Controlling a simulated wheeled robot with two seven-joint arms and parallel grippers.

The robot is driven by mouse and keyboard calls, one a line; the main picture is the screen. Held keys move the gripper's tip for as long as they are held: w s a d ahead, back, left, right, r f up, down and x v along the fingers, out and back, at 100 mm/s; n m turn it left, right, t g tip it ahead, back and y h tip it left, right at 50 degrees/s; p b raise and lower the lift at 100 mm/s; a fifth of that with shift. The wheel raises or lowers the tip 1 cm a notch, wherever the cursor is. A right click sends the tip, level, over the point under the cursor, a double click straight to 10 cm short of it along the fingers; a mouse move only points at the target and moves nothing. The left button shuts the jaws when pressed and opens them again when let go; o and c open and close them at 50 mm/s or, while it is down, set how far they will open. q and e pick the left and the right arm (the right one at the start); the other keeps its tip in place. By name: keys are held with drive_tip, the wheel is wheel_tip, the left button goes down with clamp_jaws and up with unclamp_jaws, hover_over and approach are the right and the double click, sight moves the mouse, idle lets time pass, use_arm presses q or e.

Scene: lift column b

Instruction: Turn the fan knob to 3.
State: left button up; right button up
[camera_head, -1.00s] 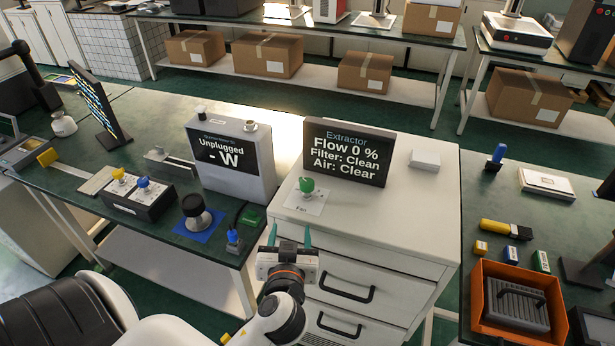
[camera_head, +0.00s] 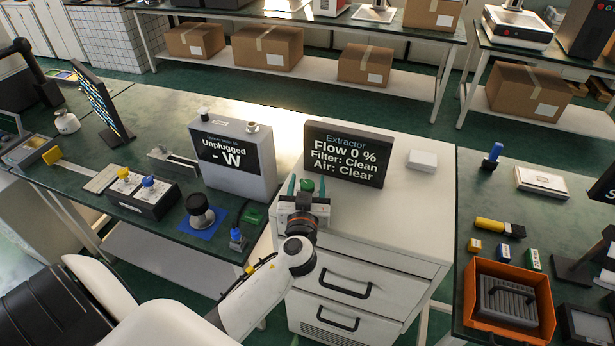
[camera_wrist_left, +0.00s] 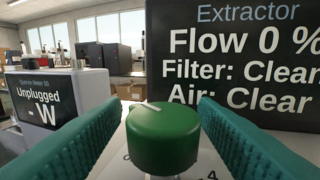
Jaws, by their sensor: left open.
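The green fan knob (camera_head: 307,185) stands on top of the white cabinet (camera_head: 405,213). In the left wrist view the knob (camera_wrist_left: 163,138) sits between the two teal fingers, with a pale pointer line on its top toward the upper left. My left gripper (camera_head: 306,184) is open around the knob, with a gap showing on each side. A number 4 shows on the dial plate at the knob's lower right; the other marks are mostly hidden. The extractor display (camera_head: 347,155) behind reads Flow 0 %, Filter: Clean, Air: Clear. My right gripper is not in view.
A grey power meter (camera_head: 233,160) reading Unplugged stands left of the cabinet. A black knob on a blue mat (camera_head: 201,216) and a switch box (camera_head: 146,194) are further left. A small white box (camera_head: 422,162) sits at the cabinet's back right. An orange tray (camera_head: 510,300) is far right.

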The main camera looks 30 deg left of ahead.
use_arm(q)
drive_tip(key=shift+w+a, duration=0.25)
drive_tip(key=shift+w, duration=0.2)
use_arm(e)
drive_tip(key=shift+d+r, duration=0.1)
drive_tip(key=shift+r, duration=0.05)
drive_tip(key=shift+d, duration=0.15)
use_arm(q)
drive_tip(key=c, duration=0.9)
drive_tip(key=shift+c, duration=0.2)
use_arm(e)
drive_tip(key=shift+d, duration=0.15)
